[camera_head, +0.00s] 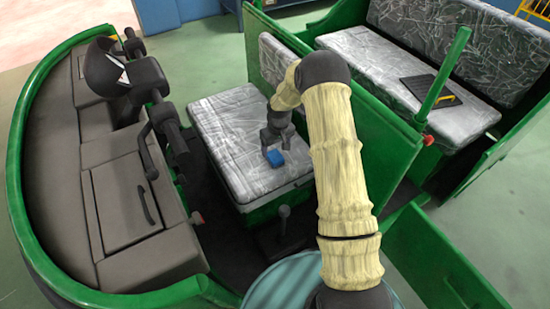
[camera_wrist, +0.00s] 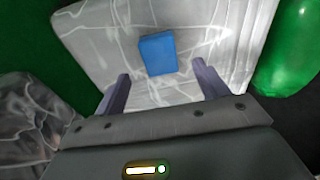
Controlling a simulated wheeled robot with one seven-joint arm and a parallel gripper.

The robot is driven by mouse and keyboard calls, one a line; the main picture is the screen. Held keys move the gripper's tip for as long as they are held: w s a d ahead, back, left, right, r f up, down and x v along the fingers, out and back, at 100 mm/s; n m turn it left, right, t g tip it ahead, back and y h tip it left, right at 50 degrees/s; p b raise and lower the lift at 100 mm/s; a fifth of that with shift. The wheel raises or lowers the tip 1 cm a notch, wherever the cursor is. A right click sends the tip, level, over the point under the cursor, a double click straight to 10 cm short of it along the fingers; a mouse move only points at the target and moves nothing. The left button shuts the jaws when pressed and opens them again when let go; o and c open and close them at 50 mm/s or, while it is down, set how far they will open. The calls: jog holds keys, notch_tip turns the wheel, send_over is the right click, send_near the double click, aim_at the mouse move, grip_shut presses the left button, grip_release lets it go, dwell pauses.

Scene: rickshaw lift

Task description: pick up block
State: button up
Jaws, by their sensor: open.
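A small blue block (camera_head: 275,158) lies on the grey plastic-covered front seat (camera_head: 220,120) in the head view. In the wrist view the block (camera_wrist: 157,54) lies beyond my fingertips, a little left of the middle between them. My gripper (camera_head: 272,142) is above the seat close to the block, and its fingers are hard to make out in the head view. In the wrist view my gripper (camera_wrist: 160,82) is open, with its two fingers wide apart and nothing between them. I cannot tell the exact height of the fingers above the block.
A green partition (camera_head: 350,115) stands behind the front seat. A rear bench (camera_head: 365,60) holds a dark clipboard-like object (camera_head: 430,90). Handlebars (camera_head: 150,80) and a grey dashboard (camera_head: 125,200) are on the left. A lever (camera_head: 284,215) stands before the seat. Most of the seat is clear.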

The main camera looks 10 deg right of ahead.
aim_at(275, 156)
jog(key=shift+w+f, duration=0.1)
jog(key=shift+f, duration=0.4)
jog(key=shift+w+f+p, duration=0.15)
jog(key=shift+f+p, duration=0.15)
jog(key=shift+f, duration=1)
jog(key=shift+w+f+p, duration=0.15)
jog(key=shift+f+p, duration=0.1)
jog(key=shift+f, duration=1.05)
jog(key=c, duration=1.2)
jog(key=shift+o, duration=0.2)
notch_tip(275, 156, up, 10)
jog(key=shift+r+b, duration=0.1)
jog(key=shift+b, duration=0.5)
